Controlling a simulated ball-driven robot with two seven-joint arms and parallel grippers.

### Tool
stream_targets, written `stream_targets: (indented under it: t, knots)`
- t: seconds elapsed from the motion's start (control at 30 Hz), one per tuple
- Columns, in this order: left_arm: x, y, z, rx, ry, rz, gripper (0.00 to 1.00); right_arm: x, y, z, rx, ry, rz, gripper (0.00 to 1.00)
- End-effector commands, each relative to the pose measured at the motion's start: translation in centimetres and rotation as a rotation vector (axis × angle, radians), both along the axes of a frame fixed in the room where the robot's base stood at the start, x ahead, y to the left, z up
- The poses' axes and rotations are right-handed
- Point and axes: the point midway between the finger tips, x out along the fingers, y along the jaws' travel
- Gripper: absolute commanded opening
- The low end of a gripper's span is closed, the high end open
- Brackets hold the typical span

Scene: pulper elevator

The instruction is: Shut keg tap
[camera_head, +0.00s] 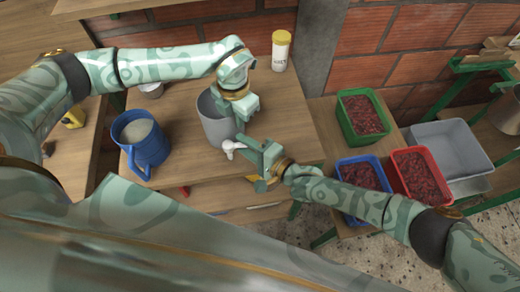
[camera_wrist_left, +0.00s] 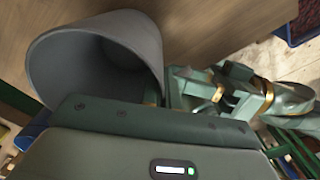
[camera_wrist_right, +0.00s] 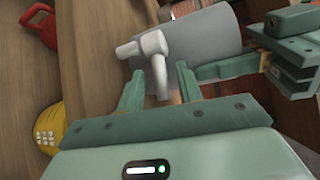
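The keg is a grey open-topped cylinder (camera_head: 213,128) on the wooden table. It also shows in the left wrist view (camera_wrist_left: 100,55) and right wrist view (camera_wrist_right: 205,42). Its white tap (camera_head: 230,149) sticks out low on the near side; the tap shows closely in the right wrist view (camera_wrist_right: 152,46). My right gripper (camera_head: 250,148) is open, with the tap's lever between its two fingers (camera_wrist_right: 158,82); contact is unclear. My left gripper (camera_head: 240,110) is at the keg's right rim. Its fingertips are largely hidden, so I cannot tell whether it grips the wall.
A blue jug (camera_head: 141,147) stands left of the keg. A yellow-lidded white jar (camera_head: 281,50) stands at the back. Green (camera_head: 345,121), blue (camera_head: 345,162) and red (camera_head: 402,178) crates of red berries and a grey bin (camera_head: 450,132) are at right.

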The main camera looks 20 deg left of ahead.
Motion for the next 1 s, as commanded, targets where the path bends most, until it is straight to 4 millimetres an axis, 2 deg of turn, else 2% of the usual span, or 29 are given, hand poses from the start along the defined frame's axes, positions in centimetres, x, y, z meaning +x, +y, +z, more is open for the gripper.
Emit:
stream_targets:
  t: [0.3,0.43,0.6,0.87,1.0]
  knots:
    - [0.0,0.0,0.0,0.001,0.001,0.001,0.0,-1.9,-6.7,0.9,-0.001,0.0,-0.001,0.36]
    - [0.0,0.0,0.0,0.001,0.0,0.001,0.0,-2.6,-8.9,1.3,0.0,-0.001,-0.001,0.36]
    - [0.0,0.0,0.0,0.001,0.0,0.001,0.0,-3.1,-10.4,1.6,0.001,0.0,0.0,0.36]
    - [0.0,0.0,0.0,0.001,0.0,0.001,0.0,-3.2,-10.5,1.6,0.001,-0.001,0.001,0.36]
    - [0.0,0.1,0.0,0.001,0.0,0.001,0.0,-4.1,-10.5,0.9,0.0,0.02,0.001,0.0]
